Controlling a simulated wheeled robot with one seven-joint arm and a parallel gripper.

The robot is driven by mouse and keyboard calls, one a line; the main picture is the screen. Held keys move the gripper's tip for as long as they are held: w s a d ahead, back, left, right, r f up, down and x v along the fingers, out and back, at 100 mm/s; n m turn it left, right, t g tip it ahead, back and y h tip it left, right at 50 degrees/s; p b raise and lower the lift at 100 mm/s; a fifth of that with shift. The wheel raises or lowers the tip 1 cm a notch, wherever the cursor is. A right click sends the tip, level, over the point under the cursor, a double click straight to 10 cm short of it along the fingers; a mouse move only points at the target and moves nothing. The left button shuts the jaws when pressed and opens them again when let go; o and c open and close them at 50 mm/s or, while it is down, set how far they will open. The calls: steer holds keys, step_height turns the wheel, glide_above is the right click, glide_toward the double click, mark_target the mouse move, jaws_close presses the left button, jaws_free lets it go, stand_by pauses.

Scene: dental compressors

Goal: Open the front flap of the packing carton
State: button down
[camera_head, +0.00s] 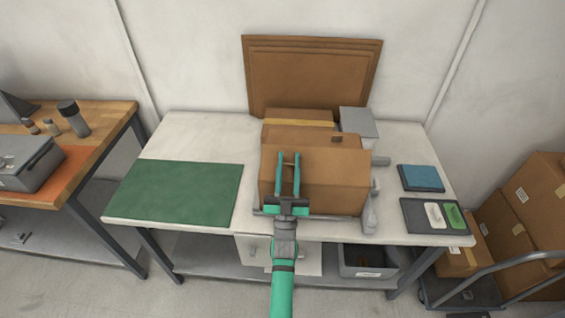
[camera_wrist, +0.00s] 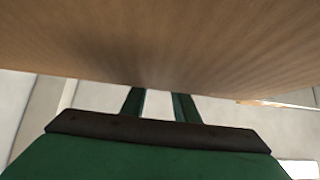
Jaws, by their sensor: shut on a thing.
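The packing carton (camera_head: 340,200) is a brown cardboard box at the front middle of the white table. Its front flap (camera_head: 335,163) is the brown panel on the near side. My gripper (camera_head: 288,157) reaches over this panel from the front, with its two green fingers apart and its tips at the panel's upper edge. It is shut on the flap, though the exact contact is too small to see. In the wrist view, a brown cardboard surface (camera_wrist: 160,40) fills the upper part and hides the fingertips of my gripper (camera_wrist: 160,95).
A green mat (camera_head: 185,190) lies left of the carton. A grey device (camera_head: 358,122) stands behind right. A blue pad (camera_head: 421,178) and a dark tray (camera_head: 425,222) lie at right. Brown boards (camera_head: 312,75) lean on the wall. A cart with boxes (camera_head: 520,235) stands right.

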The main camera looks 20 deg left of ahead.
mark_target(288, 177)
stand_by(0.4)
steer(key=c, duration=1.4)
jaws_free()
steer(key=shift+o, duration=0.2)
steer(key=v, duration=0.3)
steer(key=shift+s+d, duration=0.15)
steer(key=shift+s, duration=0.3)
steer(key=s+d, duration=0.4)
steer(key=s, duration=0.6)
steer(key=shift+s, duration=0.25)
steer(key=shift+c, duration=0.6)
